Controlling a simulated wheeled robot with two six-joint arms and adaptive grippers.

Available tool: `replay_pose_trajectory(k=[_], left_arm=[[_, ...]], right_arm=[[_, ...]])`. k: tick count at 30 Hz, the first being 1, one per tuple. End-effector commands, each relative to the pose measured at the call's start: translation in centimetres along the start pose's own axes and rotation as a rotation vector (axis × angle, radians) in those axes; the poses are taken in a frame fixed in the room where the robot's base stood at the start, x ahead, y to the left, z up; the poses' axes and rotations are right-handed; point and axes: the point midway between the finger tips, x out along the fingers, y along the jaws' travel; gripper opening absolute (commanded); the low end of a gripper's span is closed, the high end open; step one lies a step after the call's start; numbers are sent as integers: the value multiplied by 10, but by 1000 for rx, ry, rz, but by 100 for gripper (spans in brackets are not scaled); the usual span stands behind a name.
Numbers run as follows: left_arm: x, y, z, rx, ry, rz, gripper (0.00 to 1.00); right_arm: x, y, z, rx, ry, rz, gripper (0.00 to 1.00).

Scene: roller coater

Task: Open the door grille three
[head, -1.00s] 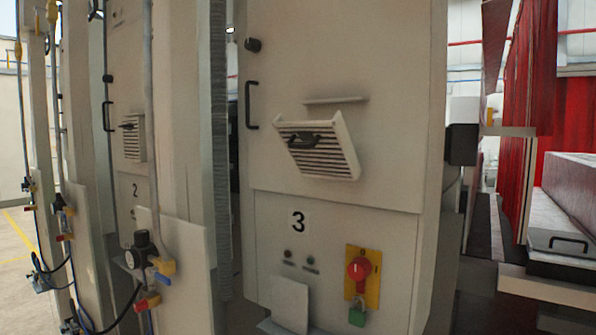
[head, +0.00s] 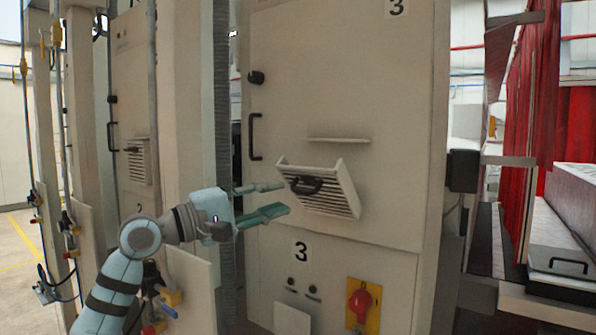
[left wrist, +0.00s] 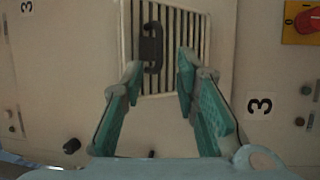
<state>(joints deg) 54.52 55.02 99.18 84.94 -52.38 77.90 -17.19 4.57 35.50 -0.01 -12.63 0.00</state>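The white slatted door grille (head: 335,197) is on the tall beige cabinet marked 3. It stands out at a slant from the cabinet face, below a thin ledge. Its black handle (head: 306,186) is on the upper left part of the slats. My left gripper (head: 285,198) is open, with its two green fingers pointing at the grille from the left. In the left wrist view the grille (left wrist: 172,86) and handle (left wrist: 152,47) lie ahead of the spread fingertips (left wrist: 160,72). The gripper is empty, and the handle looks just beyond the tips. My right gripper is out of view.
A number 3 label (head: 301,251) and a red rotary switch on a yellow plate (head: 361,304) are below the grille. A black door handle (head: 255,137) is on the cabinet's left edge. A ribbed vertical hose (head: 221,90) runs left of the cabinet.

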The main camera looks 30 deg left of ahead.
Motion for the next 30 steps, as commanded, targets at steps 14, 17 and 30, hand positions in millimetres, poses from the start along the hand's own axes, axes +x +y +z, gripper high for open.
replay_pose_trajectory(k=[14, 17, 30], left_arm=[[63, -1, 0, 3, 1, -2, 28], [63, -1, 0, 3, 1, -2, 28], [62, -1, 0, 2, 1, -2, 0]], right_arm=[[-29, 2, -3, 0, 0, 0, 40], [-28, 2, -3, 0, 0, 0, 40], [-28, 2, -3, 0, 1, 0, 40]])
